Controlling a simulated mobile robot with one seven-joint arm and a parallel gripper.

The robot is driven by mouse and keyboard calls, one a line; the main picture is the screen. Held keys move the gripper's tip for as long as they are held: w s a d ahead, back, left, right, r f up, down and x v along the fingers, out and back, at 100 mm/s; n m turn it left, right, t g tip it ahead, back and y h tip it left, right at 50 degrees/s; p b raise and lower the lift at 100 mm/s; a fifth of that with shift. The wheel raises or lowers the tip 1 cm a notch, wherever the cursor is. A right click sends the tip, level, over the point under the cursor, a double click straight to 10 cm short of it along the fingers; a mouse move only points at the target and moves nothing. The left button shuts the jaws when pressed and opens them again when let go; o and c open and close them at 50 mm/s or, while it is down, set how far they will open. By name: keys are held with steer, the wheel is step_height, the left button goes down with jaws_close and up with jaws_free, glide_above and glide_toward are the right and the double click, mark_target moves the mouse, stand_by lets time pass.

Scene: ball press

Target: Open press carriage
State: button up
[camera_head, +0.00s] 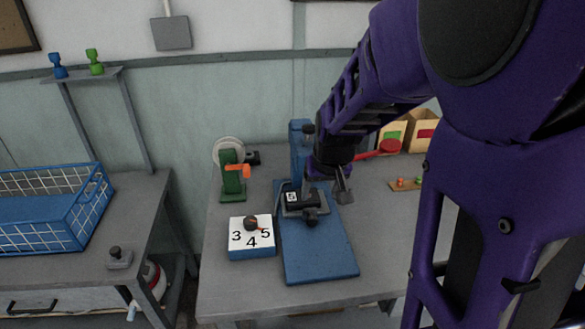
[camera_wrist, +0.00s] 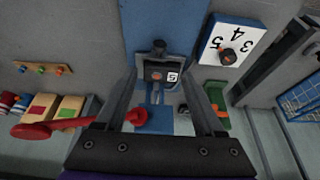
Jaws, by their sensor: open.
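The blue press stands on the grey table, with its base plate (camera_head: 320,258) toward the front and its column (camera_head: 297,140) behind. The dark press carriage (camera_head: 293,208) sits at the foot of the column. It carries a white label reading 5 and a black knob (camera_head: 311,218) at its front. In the wrist view the carriage (camera_wrist: 160,73) and its knob (camera_wrist: 158,46) lie between my fingers. My gripper (camera_head: 328,194) is open above the carriage, slightly to its right; contact cannot be told. The red press lever (camera_head: 372,153) sticks out right of the column, partly hidden by my arm.
A dial box (camera_head: 236,224) marked 3, 4 and 5 stands left of the press. A green device (camera_head: 233,178) with an orange part stands behind it. Bins (camera_head: 425,137) and a small peg board (camera_head: 405,184) lie right. A blue wire basket (camera_head: 85,198) is on the left table.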

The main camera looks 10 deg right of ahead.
mark_target(313, 219)
steer(key=b+x, duration=0.4)
steer(key=x, duration=1.2)
steer(key=shift+w+b, duration=0.15)
steer(key=shift+b, duration=0.15)
jaws_close()
stand_by(0.5)
